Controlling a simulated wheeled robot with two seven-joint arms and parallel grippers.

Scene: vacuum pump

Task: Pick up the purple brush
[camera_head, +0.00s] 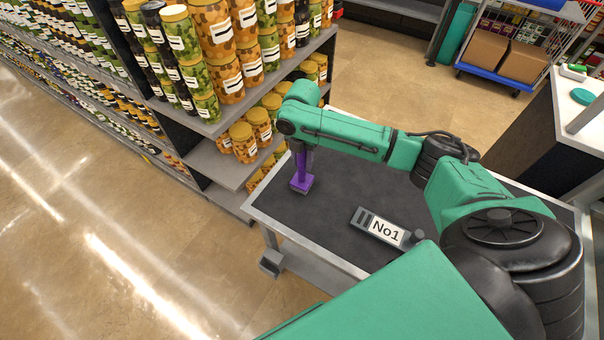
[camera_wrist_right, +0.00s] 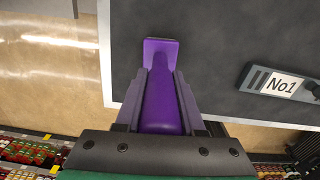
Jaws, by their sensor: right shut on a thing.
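The purple brush (camera_head: 301,182) is upright at the far left part of the dark-topped table (camera_head: 335,205). Its wide flat end points down, and I cannot tell whether it touches the table top. My right gripper (camera_head: 302,153) points down over it and is shut on its handle. In the right wrist view the brush (camera_wrist_right: 161,95) lies between the two grey fingers of my gripper (camera_wrist_right: 160,90), with its wide end beyond the fingertips. The upper handle is hidden by the gripper. My left gripper is not in view.
A shelf of jars (camera_head: 215,120) stands close behind the table's left end. Open floor (camera_head: 110,220) lies to the left.

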